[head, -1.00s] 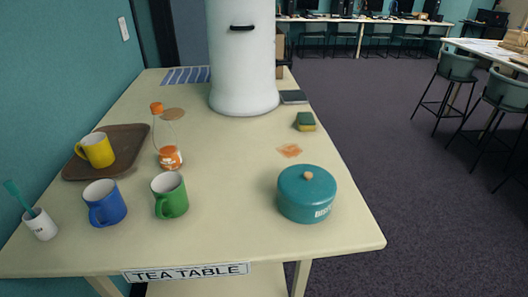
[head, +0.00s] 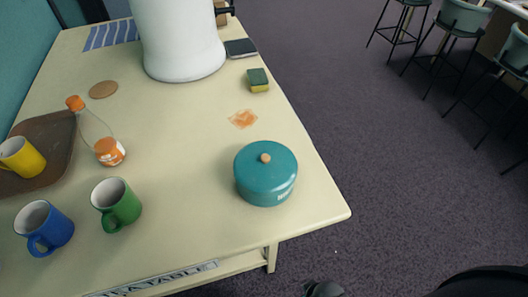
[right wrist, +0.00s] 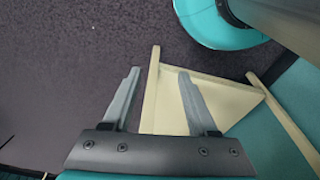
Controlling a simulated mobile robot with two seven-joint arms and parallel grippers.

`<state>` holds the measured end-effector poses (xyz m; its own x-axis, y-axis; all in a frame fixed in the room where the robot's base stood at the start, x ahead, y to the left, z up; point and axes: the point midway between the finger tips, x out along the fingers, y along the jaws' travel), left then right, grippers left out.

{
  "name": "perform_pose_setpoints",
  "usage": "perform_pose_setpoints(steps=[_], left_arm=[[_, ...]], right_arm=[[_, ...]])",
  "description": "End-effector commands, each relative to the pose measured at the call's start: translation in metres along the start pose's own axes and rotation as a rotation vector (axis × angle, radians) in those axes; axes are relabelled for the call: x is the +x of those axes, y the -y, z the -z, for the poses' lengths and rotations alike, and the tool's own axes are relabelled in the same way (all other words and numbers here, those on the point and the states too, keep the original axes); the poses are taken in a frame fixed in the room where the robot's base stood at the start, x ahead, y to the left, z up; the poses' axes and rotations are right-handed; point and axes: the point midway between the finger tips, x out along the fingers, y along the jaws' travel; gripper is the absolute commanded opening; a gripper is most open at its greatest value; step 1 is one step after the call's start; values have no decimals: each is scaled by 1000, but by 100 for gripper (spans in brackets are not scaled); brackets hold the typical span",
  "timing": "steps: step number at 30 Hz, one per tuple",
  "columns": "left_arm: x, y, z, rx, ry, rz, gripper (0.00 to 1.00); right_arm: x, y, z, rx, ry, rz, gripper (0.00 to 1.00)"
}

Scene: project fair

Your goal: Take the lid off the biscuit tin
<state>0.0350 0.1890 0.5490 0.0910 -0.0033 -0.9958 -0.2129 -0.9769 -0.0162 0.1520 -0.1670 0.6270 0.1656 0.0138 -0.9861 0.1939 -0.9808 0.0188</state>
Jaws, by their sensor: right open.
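The biscuit tin (head: 276,193) is a round teal tin with pale lettering on its side. It stands upright near the right edge of the table. Its teal lid (head: 250,165) is on and has a small wooden knob (head: 265,158) in the middle. My right gripper (right wrist: 159,75) is open in the right wrist view, with nothing between its fingers. The tin cannot be made out for certain in that view. Dark parts, likely of my right arm, show at the bottom right of the head view, apart from the tin. My left gripper is not in view.
On the cream table (head: 190,185) stand a green mug (head: 122,207), a blue mug (head: 50,233) and an orange-capped bottle (head: 108,150). A yellow mug (head: 22,158) is on a brown tray (head: 58,140). An orange stain (head: 243,119) and a sponge (head: 258,82) lie beyond the tin.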

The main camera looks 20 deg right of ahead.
Motion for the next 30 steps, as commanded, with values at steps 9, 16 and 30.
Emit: perform_pose_setpoints(steps=[9, 16, 30], left_arm=[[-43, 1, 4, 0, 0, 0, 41], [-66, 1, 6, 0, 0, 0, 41], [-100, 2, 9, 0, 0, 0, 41]], right_arm=[[-128, -6, 75, 11, -59, -7, 59], [-220, -9, 106, 18, -93, -12, 59], [-366, 3, 147, -76, -182, 28, 59]])
